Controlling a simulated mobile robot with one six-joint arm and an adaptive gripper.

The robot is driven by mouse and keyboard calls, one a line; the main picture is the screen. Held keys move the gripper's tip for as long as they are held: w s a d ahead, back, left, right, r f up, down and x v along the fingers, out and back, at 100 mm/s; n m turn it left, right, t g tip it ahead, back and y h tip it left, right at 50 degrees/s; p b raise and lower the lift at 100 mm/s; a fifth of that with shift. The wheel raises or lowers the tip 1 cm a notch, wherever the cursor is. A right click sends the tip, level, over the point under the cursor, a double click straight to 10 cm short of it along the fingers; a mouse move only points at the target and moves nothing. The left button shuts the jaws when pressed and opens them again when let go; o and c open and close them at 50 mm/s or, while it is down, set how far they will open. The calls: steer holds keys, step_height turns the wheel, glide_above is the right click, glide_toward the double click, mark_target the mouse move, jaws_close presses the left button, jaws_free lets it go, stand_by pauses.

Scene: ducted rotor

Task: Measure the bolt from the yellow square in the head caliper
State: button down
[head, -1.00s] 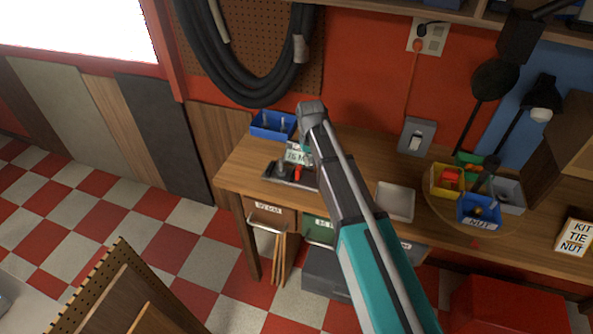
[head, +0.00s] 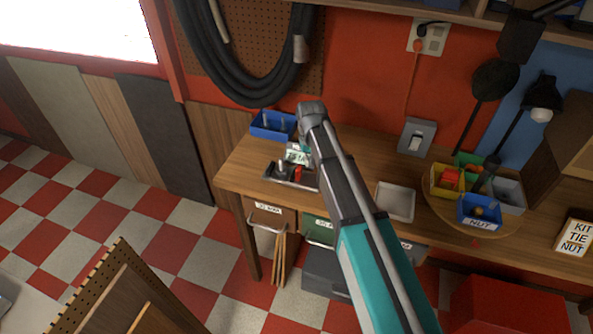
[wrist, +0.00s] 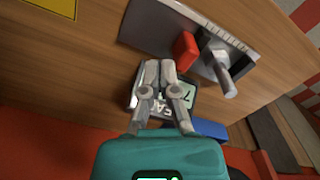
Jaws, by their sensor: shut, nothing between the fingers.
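The head caliper (head: 270,178) is a dark tray with a ruled scale on the wooden bench. It shows at the top of the wrist view (wrist: 150,22), with a red slider (wrist: 185,48) and a dark block. A grey bolt (wrist: 222,72) stands in it at the dark block, shank toward the camera. The red slider is on the block's other side. The display (wrist: 150,100) is partly covered by my gripper (wrist: 160,68), which is shut and empty, apart from the bolt. In the head view my arm mostly hides the gripper. The yellow square (wrist: 45,8) shows bare.
A blue bin (head: 270,130) with upright bolts stands behind the caliper. To the right are a pale empty tray (head: 395,201) and a round turntable (head: 440,212) with several coloured bins.

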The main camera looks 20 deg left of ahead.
mark_target(297, 169)
steer(key=shift+f, duration=0.1)
steer(key=shift+f+b, duration=2.7)
steer(key=shift+b, duration=0.05)
steer(key=shift+w+a, duration=0.2)
steer(key=shift+a, duration=2.4)
steer(key=shift+d, duration=0.1)
steer(key=shift+d, duration=0.45)
steer(key=shift+r, duration=0.15)
stand_by(0.3)
steer(key=shift+r+p, duration=3.9)
steer(key=shift+p, duration=0.1)
